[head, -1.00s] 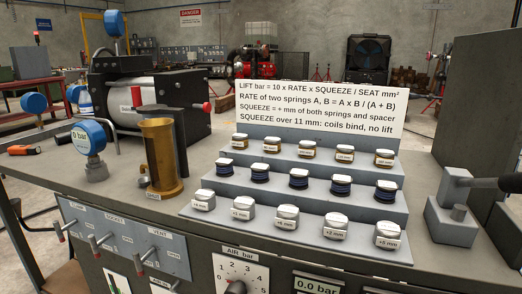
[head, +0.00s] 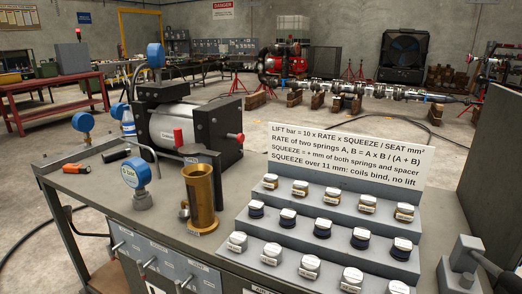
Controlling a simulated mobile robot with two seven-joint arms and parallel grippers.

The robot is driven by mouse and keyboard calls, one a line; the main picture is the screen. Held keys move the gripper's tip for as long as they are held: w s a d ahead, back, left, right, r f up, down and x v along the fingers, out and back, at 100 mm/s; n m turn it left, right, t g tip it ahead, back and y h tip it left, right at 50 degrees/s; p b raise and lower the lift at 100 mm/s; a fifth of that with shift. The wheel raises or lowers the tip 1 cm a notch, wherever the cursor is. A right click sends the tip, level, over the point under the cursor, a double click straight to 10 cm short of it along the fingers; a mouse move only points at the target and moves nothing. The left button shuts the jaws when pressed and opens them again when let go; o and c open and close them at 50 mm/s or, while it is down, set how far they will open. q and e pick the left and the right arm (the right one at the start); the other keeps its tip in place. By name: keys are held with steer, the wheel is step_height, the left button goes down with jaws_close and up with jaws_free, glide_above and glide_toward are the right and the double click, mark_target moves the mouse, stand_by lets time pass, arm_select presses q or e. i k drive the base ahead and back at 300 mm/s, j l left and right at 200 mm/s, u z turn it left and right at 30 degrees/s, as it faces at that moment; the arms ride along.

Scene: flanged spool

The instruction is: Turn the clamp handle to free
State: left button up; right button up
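A panel (head: 160,262) on the bench front carries several small levers with light grips. The leftmost lever (head: 117,246) is the likely clamp handle, but its label is too small to read now; it slants down and left. A second lever (head: 148,262) and a third lever (head: 185,283) sit to its right. A black-ended machine (head: 185,130) with a white cylinder stands above on the bench, with a red knob (head: 236,137) at its right side. Neither gripper is in view.
A brass cup (head: 201,198) and a blue gauge (head: 136,172) stand behind the panel. A stepped grey rack (head: 300,215) of springs and spacers fills the right of the bench, with a sign (head: 345,155) behind it. A grey block (head: 462,270) with a dark bar is at far right.

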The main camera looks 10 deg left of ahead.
mark_target(110, 250)
steer(key=u, duration=1.35)
steer(key=i+j, duration=0.6)
steer(key=i+j+z, duration=0.4)
steer(key=i+j, duration=0.15)
steer(key=z, duration=0.95)
